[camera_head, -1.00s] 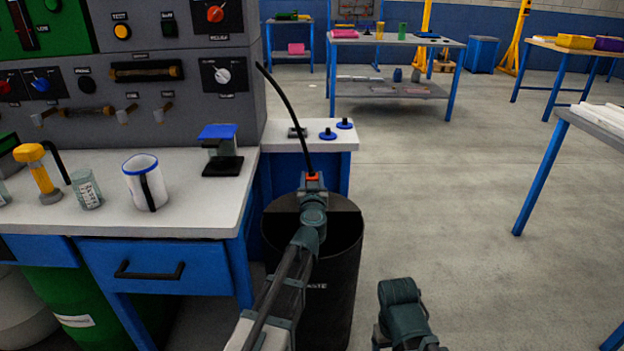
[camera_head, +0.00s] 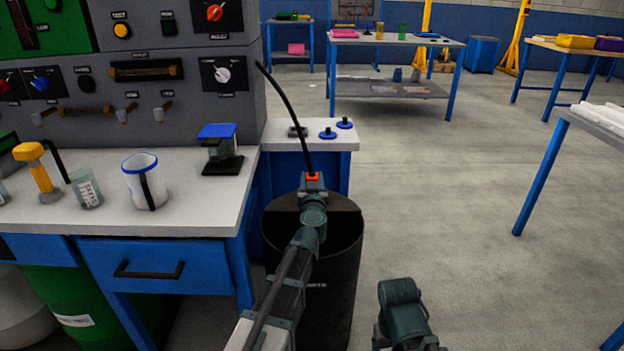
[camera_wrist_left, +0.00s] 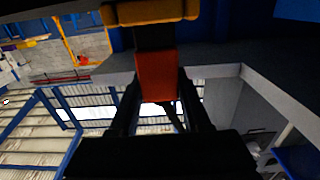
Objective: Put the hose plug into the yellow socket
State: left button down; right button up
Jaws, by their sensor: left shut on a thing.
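My left gripper (camera_head: 312,184) is above the dark bin, its jaws shut on the hose plug, whose small orange-red part (camera_head: 312,176) shows between the fingers. A thin black hose (camera_head: 285,105) rises from there and curves up to the left, past the panel's right edge. In the left wrist view the plug's red block (camera_wrist_left: 156,76) sits between the two dark fingers of the left gripper (camera_wrist_left: 157,95). A yellow-orange bar (camera_wrist_left: 150,12) shows beyond it; I cannot tell whether it is part of the plug or the socket. I cannot make out the yellow socket in the head view. My right gripper's fingers are not in view.
A grey control panel (camera_head: 215,115) stands behind the white bench (camera_head: 200,220) at left. The bench holds a mug (camera_head: 140,175), a yellow-headed tool (camera_head: 38,175) and a blue-topped device (camera_head: 220,148). A black bin (camera_head: 335,270) stands below my left arm. Open floor lies to the right.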

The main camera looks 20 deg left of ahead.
pick_arm(q)
jog(key=shift+f, duration=0.25)
jog(key=shift+c, duration=1.4)
grip_release()
jog(key=shift+s, duration=0.1)
